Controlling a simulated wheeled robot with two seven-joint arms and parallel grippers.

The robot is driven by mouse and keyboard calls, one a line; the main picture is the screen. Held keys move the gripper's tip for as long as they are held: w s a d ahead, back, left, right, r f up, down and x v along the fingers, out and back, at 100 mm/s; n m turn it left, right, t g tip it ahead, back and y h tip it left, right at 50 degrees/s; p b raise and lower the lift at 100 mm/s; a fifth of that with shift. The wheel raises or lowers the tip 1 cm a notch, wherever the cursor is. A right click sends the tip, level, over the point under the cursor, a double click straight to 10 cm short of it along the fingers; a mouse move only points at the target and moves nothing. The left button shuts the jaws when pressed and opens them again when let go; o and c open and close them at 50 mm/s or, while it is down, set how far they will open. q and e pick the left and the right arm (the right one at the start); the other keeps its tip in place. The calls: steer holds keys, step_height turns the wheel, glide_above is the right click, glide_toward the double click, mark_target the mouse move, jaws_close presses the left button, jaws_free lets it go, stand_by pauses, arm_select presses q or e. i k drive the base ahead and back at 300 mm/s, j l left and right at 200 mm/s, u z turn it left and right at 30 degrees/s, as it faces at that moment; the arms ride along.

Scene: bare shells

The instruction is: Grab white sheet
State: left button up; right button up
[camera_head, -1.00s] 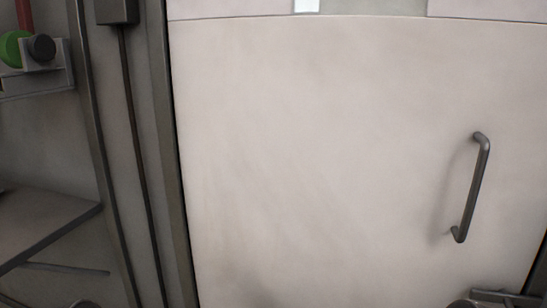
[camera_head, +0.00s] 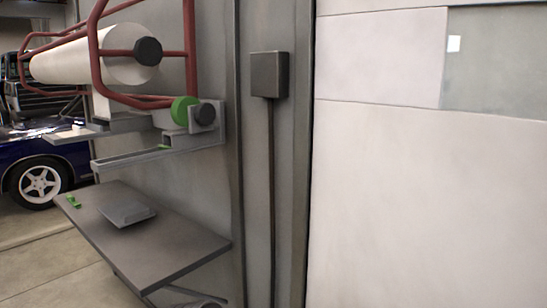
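A large white roll (camera_head: 85,58) lies level in a red tube frame (camera_head: 98,30) on the wall at the upper left of the head view. Its near end has a dark round cap. The roll looks like sheet material. No separate loose white sheet stands out; a small white patch (camera_head: 453,43) sits on the grey panel at the upper right. Neither of my grippers is in view.
Below the roll are a grey bracket rail (camera_head: 150,158) with a green wheel and a dark shelf (camera_head: 150,235) jutting out. A dark box (camera_head: 269,75) with a conduit is on the wall. A white door (camera_head: 430,210) fills the right. A blue car (camera_head: 45,165) stands behind at left.

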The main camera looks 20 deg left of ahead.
mark_target(76, 131)
steer(key=u, duration=1.9)
steer(key=i+j+z, duration=0.85)
steer(key=j, duration=0.3)
steer(key=i+j+z, duration=0.25)
steer(key=j+z, duration=0.15)
steer(key=j, duration=0.3)
steer(key=i+j+z, duration=0.15)
steer(key=j+z, duration=0.3)
steer(key=j, duration=0.35)
steer(key=j+z, duration=0.4)
steer(key=j, duration=0.45)
steer(key=j+z, duration=0.45)
steer(key=j, duration=0.4)
steer(key=k+j+z, duration=0.25)
steer(key=k, duration=0.3)
steer(key=k+j+z, duration=0.1)
steer(key=k+z, duration=0.2)
steer(key=k, duration=0.3)
